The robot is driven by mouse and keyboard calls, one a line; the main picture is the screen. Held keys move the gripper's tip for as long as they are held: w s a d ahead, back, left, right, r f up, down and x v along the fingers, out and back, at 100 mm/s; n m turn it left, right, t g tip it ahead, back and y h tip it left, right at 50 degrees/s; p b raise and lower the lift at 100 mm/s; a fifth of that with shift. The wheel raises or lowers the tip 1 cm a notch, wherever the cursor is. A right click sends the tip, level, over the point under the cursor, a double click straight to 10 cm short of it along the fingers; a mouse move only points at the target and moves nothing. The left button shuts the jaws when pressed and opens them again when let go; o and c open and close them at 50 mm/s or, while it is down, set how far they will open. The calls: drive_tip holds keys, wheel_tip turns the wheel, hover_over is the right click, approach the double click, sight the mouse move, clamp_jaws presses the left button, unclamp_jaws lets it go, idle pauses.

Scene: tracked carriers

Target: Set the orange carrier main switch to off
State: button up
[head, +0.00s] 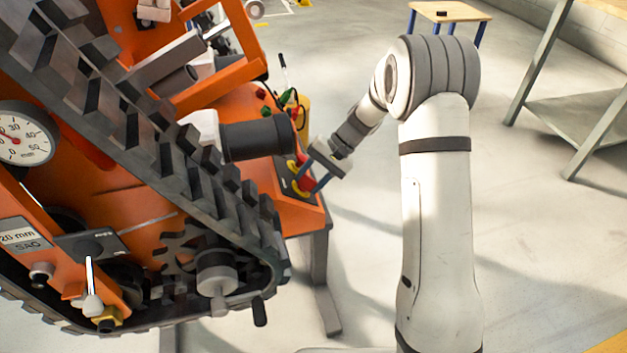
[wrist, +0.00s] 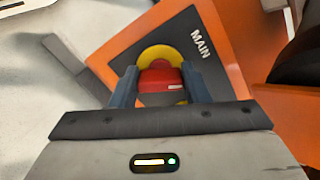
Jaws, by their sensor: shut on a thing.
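The orange carrier (head: 120,215) fills the left of the head view, with its black track in front. Its main switch is a red knob (wrist: 160,82) on a yellow disc (wrist: 161,54), set on a dark plate (wrist: 193,45) marked MAIN. My gripper (wrist: 158,88) is shut on the red knob, one blue finger on each side. In the head view my gripper (head: 313,177) reaches the switch at the panel's right end. A pale mark shows on the knob; its lower part is hidden by the gripper body, and I cannot read any position labels.
A black cylinder (head: 258,138) juts out close left of my gripper. Several small coloured controls and a lever (head: 284,75) stand behind it. A dial gauge (head: 22,138) is at far left. A grey bench (head: 580,120) stands at right. Open floor lies between.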

drive_tip(key=n+b, duration=0.2)
drive_tip(key=n, duration=0.3)
drive_tip(key=shift+a+f+h, duration=0.1)
drive_tip(key=shift+f+h, duration=0.05)
drive_tip(key=shift+h, duration=0.15)
drive_tip(key=shift+n, duration=0.4)
drive_tip(key=shift+s, duration=0.1)
drive_tip(key=o, duration=1)
drive_tip(key=shift+p+v, duration=1.25)
drive_tip(key=shift+v, duration=2.75)
drive_tip(key=shift+f, duration=0.1)
